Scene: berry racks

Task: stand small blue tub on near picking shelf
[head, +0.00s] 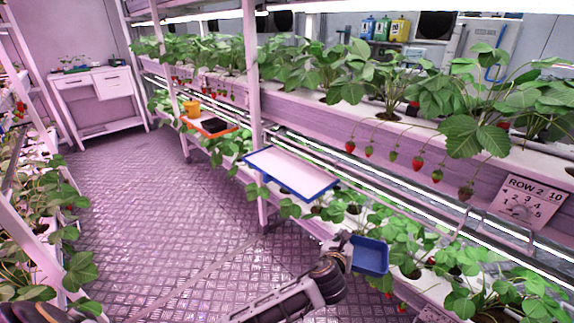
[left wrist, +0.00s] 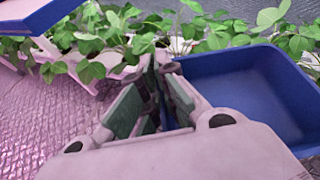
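The small blue tub (head: 371,256) is upright and looks empty, low in front of the lower plant row; it fills the right of the left wrist view (left wrist: 262,75). My left gripper (head: 343,246) is at the tub's left side. In the left wrist view its fingers (left wrist: 160,95) are closed around the tub's near-left wall. The near picking shelf (head: 290,171) is white with a blue edge, bare, and lies up and left of the tub. Its blue edge shows at the top left of the left wrist view (left wrist: 45,18). My right gripper is out of view.
A white rack post (head: 254,110) stands just behind the near shelf. Strawberry leaves and hanging berries crowd the right. The aisle floor (head: 170,200) is clear.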

